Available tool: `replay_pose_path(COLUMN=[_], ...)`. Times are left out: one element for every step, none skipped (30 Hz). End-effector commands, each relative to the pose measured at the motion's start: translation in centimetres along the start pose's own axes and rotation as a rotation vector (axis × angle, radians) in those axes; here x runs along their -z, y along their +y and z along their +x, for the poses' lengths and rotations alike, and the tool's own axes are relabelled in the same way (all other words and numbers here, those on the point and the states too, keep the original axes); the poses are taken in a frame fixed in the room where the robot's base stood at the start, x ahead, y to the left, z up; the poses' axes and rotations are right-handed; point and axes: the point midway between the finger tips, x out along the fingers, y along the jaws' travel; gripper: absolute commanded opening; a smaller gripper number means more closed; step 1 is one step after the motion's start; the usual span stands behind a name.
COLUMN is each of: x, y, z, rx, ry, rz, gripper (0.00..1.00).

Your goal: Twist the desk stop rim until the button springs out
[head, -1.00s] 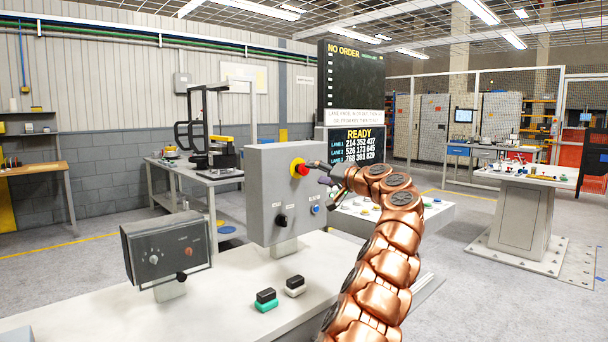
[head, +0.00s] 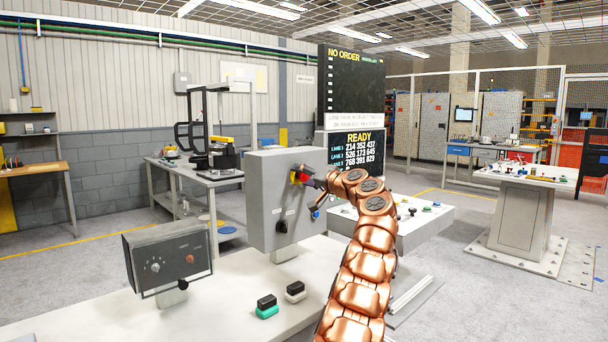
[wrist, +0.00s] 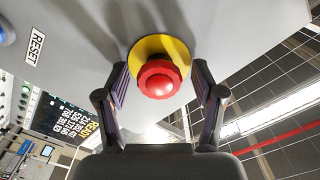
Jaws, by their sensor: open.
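The stop button is a red mushroom head (wrist: 160,79) on a yellow disc (wrist: 152,48), on the face of a grey control box (head: 262,200). In the head view the red button (head: 303,178) is partly covered by my gripper (head: 307,182). In the wrist view my gripper (wrist: 158,85) is open, with one finger on each side of the red head. Gaps show between both fingers and the head, so neither finger appears to touch it. Whether the button is in or out cannot be told.
The box also carries a black knob (head: 282,226) and a blue button (head: 316,214). A smaller dark control box (head: 168,255) stands at left on the white desk (head: 205,310). A display (head: 356,153) reading READY stands behind.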

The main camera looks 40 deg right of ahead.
Motion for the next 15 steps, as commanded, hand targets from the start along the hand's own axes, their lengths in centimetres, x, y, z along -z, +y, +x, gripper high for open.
replay_pose_path(x=[0.01, -0.01, -0.03, -0.04, -0.05, -0.05, -0.05, -0.05, -0.05, -0.06, -0.05, -0.06, -0.06, -0.07, -0.06], y=[0.05, 0.07, 0.08, 0.08, 0.09, 0.09, 0.08, 0.09, 0.08, 0.09, 0.08, 0.08, 0.08, 0.09, 0.08], z=[0.12, 0.18, 0.23, 0.25, 0.27, 0.27, 0.26, 0.26, 0.26, 0.26, 0.26, 0.26, 0.26, 0.26, 0.26], rx=[-0.001, -0.001, 0.0, 0.0, 0.0, 0.0, 0.0, 0.0, 0.0, 0.0, 0.0, 0.0, 0.0, 0.0, 0.0], ry=[0.0, 0.0, -0.001, 0.0, 0.0, 0.0, 0.0, 0.0, 0.0, 0.0, 0.0, -0.001, -0.001, -0.001, -0.001], rz=[0.001, 0.001, 0.002, 0.002, 0.002, 0.002, 0.002, 0.002, 0.002, 0.002, 0.002, 0.002, 0.002, 0.002, 0.002], gripper=[0.68, 0.68, 0.68, 0.68, 0.68, 0.68, 0.68, 0.68, 0.68, 0.68, 0.67, 0.63, 0.6, 0.57, 0.53])
